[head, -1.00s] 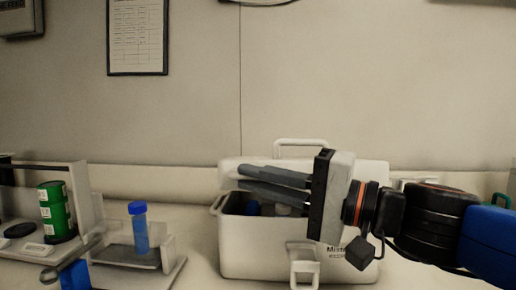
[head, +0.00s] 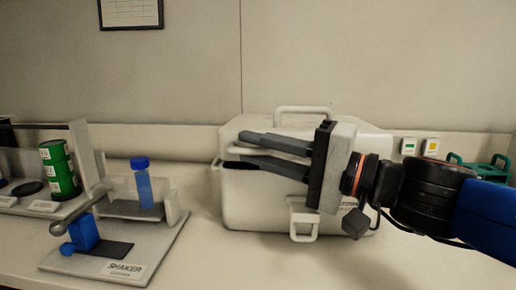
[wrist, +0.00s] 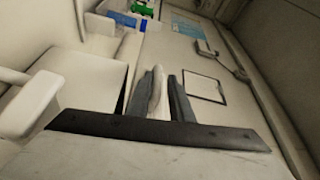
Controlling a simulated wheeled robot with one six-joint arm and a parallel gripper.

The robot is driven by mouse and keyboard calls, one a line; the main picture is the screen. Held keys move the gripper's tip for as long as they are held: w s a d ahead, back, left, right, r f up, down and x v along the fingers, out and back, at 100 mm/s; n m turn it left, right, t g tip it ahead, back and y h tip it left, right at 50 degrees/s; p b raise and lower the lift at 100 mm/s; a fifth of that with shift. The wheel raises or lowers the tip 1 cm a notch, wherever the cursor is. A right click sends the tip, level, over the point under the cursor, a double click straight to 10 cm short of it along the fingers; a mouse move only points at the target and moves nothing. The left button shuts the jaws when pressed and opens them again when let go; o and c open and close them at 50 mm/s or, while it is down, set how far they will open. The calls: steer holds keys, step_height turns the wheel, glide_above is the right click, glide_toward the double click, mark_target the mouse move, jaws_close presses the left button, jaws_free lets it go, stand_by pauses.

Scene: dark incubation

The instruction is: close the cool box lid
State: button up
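The white cool box (head: 255,205) stands on the bench in the middle of the head view, with a latch on its front. Its white lid (head: 355,137) is tilted low over the box, handle on top. A dark gap shows under the lid at the left. My gripper (head: 240,147) reaches in from the right, its two grey fingers pointing left, one above and one below the lid's edge. In the wrist view a white edge, apparently the lid's (wrist: 157,95), lies between the spread fingers. Whether they touch it is hard to tell.
A green rack (head: 480,170) sits at the right. The wall is close behind. Bench in front of the box is clear.

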steer(key=shift+s+d, duration=0.15)
steer(key=v, duration=1.7)
stand_by(2.0)
steer(key=shift+f, duration=0.1)
stand_by(0.6)
